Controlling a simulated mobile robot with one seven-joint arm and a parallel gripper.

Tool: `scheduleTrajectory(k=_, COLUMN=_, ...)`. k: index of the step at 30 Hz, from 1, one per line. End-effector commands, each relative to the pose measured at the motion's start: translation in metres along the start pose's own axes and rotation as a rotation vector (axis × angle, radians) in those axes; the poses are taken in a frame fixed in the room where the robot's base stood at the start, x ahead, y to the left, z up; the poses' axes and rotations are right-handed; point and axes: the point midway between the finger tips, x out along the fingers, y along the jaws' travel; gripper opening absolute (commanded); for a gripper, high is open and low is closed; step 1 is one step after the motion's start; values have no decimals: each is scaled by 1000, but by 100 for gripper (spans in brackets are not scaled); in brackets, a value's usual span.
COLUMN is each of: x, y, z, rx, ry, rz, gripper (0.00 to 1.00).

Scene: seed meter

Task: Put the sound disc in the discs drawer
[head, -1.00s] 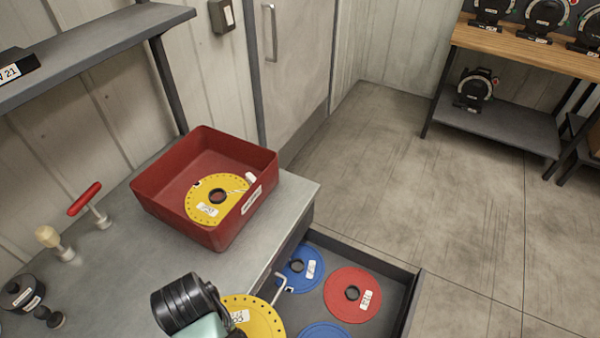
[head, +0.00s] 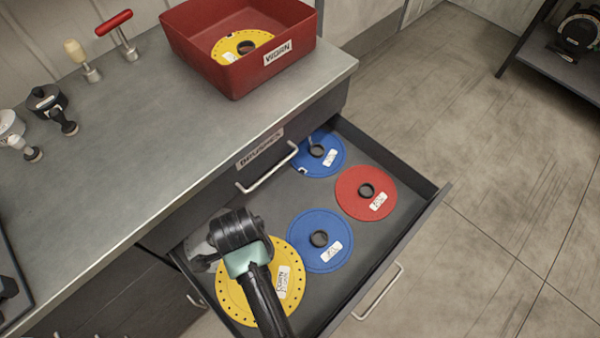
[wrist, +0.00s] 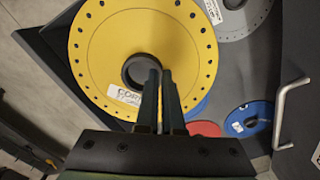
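A yellow disc (head: 297,262) with holes around its edge and a white label starting "CORN" is at my gripper (wrist: 159,80). In the wrist view the yellow disc (wrist: 100,50) fills much of the picture, and the two fingers are close together at the wall of its dark hub. It looks much nearer than the other discs, over the open drawer (head: 410,180). The drawer holds two blue discs (head: 335,262), a red disc (head: 350,203) and a grey disc (wrist: 240,20). My arm hides part of the yellow disc, and its gap above the drawer floor is unclear.
A red bin (head: 225,75) labelled "WORN" stands on the bench (head: 130,150) with another yellow disc (head: 228,46) inside. A shut drawer's handle (head: 267,170) is above the open drawer. A red-handled tool (head: 115,23) and small parts stand at the bench's left.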

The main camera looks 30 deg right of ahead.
Motion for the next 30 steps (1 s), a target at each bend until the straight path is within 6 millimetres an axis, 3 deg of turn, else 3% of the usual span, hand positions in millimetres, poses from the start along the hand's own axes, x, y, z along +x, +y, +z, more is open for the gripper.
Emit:
scheduleTrajectory(k=1, x=22, y=3, z=-1, rx=106, ry=0, rz=3, gripper=0)
scheduleTrajectory(k=3, x=36, y=5, z=-2, rx=248, ry=0, rz=3, gripper=0)
scheduleTrajectory(k=12, x=68, y=12, z=-4, rx=614, ry=-2, rz=2, gripper=0)
scheduleTrajectory(k=19, x=74, y=12, z=-4, rx=651, ry=-2, rz=4, gripper=0)
scheduleTrajectory(k=27, x=121, y=12, z=-4, rx=649, ry=-1, rz=4, gripper=0)
scheduleTrajectory(k=30, x=130, y=12, z=-4, rx=649, ry=-2, rz=2, gripper=0)
